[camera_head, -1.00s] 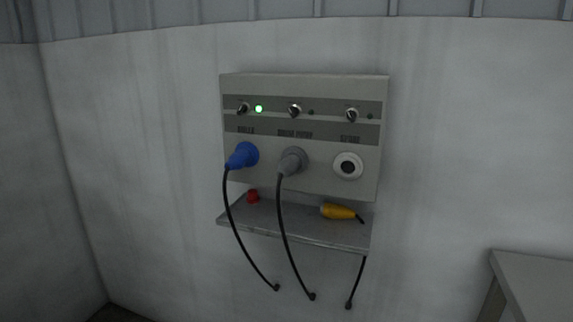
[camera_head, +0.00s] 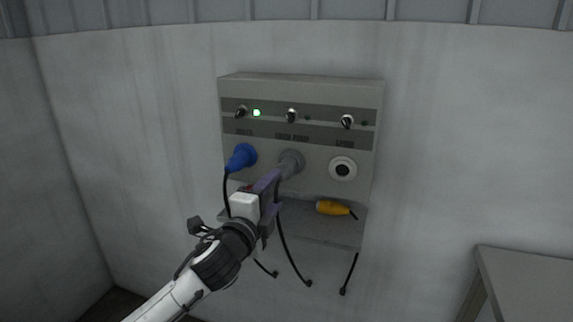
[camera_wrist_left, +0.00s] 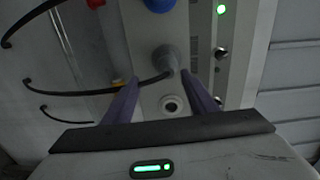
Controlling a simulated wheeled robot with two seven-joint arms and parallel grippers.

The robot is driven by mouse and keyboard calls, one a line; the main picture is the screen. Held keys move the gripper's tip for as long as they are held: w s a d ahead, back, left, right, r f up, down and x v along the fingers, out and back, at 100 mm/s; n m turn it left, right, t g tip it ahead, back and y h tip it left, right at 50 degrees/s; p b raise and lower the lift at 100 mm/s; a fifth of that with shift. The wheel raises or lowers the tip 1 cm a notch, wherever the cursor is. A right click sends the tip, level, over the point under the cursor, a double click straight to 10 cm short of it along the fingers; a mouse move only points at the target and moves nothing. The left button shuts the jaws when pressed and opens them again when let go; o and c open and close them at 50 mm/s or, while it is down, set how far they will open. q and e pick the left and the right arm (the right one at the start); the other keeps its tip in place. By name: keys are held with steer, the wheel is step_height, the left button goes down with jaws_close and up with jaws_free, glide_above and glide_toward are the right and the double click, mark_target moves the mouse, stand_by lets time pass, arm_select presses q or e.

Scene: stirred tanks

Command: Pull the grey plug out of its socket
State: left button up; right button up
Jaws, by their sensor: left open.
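The grey plug (camera_head: 289,165) sits in the middle socket of the wall panel (camera_head: 300,92), with a black cable hanging from it. It also shows in the left wrist view (camera_wrist_left: 168,58), just beyond the fingertips and roughly centred between them. My left gripper (camera_head: 274,190) is open, with purple fingers, just below and left of the plug. It partly covers the plug's lower end and cable. In the left wrist view the gripper (camera_wrist_left: 160,77) has nothing clasped between its fingers, and I cannot tell whether they touch the plug. My right gripper is out of view.
A blue plug (camera_head: 241,157) with its own cable sits close to the left. An empty white socket (camera_head: 343,169) is to the right. A yellow connector (camera_head: 333,208) lies on the shelf (camera_head: 335,232) below. A green lamp (camera_head: 256,113) glows. A grey table (camera_head: 530,285) stands lower right.

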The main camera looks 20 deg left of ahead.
mark_target(286, 170)
arm_select(q)
steer(key=shift+w+a+r, duration=0.15)
steer(key=shift+w+r, duration=0.05)
steer(key=shift+r, duration=0.5)
steer(key=w+b, duration=0.2)
steer(key=w, duration=0.5)
steer(key=shift+w+d, duration=0.2)
steer(key=shift+w, duration=0.8)
stand_by(0.6)
